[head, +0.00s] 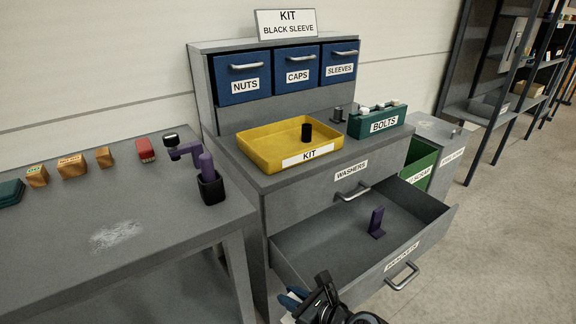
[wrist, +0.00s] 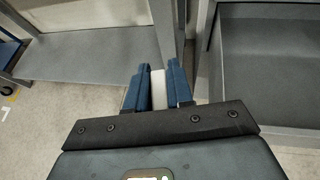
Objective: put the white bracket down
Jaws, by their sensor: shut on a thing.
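My gripper (wrist: 158,88) is shut on the white bracket (wrist: 158,90), which shows as a pale strip between the blue fingers in the wrist view. In the head view my gripper (head: 293,300) is at the bottom edge, just left of the open drawer's front; the bracket is mostly hidden there. The open drawer (head: 330,268), labelled BRACKETS, holds one upright purple bracket (head: 377,222) and has bare floor around it. In the wrist view the drawer (wrist: 265,80) is to the right of the fingers.
A yellow KIT tray (head: 255,150) holding a black sleeve (head: 306,132) stands on the cabinet beside a green BOLTS bin (head: 375,120). The grey table (head: 110,235) at left carries small boxes and a purple clamp-like thing in a dark cup (head: 210,188). Bins stand right of the cabinet.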

